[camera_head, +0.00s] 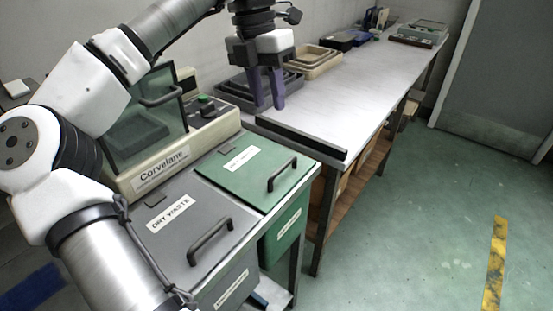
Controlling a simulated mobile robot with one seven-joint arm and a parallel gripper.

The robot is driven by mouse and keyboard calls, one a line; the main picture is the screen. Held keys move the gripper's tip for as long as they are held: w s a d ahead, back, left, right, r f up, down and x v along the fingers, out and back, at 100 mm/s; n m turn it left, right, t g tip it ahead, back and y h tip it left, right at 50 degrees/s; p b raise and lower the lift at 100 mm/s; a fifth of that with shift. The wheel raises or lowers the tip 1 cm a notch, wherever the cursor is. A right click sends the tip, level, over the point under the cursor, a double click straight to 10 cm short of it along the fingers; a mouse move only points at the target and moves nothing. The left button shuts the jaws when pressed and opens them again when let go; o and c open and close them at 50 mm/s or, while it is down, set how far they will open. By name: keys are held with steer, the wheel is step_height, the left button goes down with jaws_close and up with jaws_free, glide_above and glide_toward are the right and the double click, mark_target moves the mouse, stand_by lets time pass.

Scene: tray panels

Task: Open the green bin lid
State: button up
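The green bin lid (247,172) lies flat and closed on the green bin (286,226), near the middle of the view. It has a white label and a dark bar handle (283,174) near its right edge. My gripper (268,102) hangs above and behind the lid, pointing down over the near end of the bench. Its two purple fingers stand slightly apart with nothing seen between them. It is clear of the handle.
A grey bin lid marked dry waste (180,243), with its own handle (209,242), sits left of the green one. A machine labelled Corvelane (165,165) with a glass cover stands behind. The long bench (350,90) holds trays (315,62). Open floor lies at right.

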steer(key=f, duration=0.4)
steer(key=s+d+f, duration=0.1)
steer(key=f, duration=0.4)
steer(key=d+f, duration=0.1)
steer(key=f, duration=0.3)
steer(key=shift+s+d+f, duration=0.15)
steer(key=shift+s+f, duration=0.15)
steer(key=shift+s, duration=0.1)
steer(key=shift+c, duration=0.3)
jaws_close()
